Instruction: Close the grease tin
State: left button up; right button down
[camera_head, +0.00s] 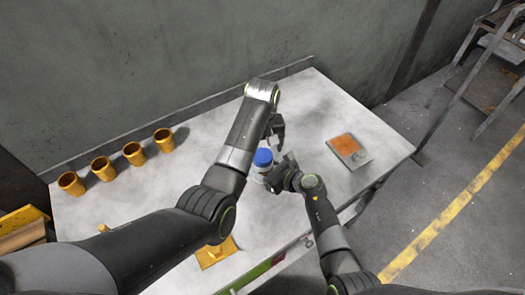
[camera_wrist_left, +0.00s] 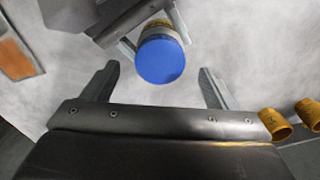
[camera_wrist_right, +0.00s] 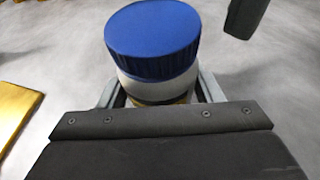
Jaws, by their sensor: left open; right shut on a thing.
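The grease tin is a small white jar (camera_wrist_right: 155,88) with a yellowish lower part. A blue lid (camera_head: 263,156) sits on top of it; I cannot tell how tight. It stands upright near the table's middle. My right gripper (camera_head: 272,174) is shut on the jar's lower body, one finger on each side in the right wrist view. My left gripper (camera_head: 277,132) is open and empty, just behind the tin and higher. In the left wrist view the round blue lid (camera_wrist_left: 162,61) shows beyond and between its spread fingers, apart from them.
Several yellow cups (camera_head: 133,153) stand in a row at the table's back left. A square plate with an orange top (camera_head: 347,147) lies to the right. A yellow piece (camera_head: 214,254) lies near the front edge. The grey table (camera_head: 310,100) is clear behind the tin.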

pick_arm(q)
jog(key=shift+r, duration=2.35)
pick_arm(e)
jog(key=shift+c, duration=1.6)
grip_release()
pick_arm(q)
jog(key=shift+f+b, duration=0.35)
jog(key=shift+f, duration=0.05)
pick_arm(e)
jog(key=v, duration=1.7)
jog(key=shift+d, duration=0.15)
jog(key=shift+s, duration=0.1)
pick_arm(q)
jog(key=shift+f, duration=0.1)
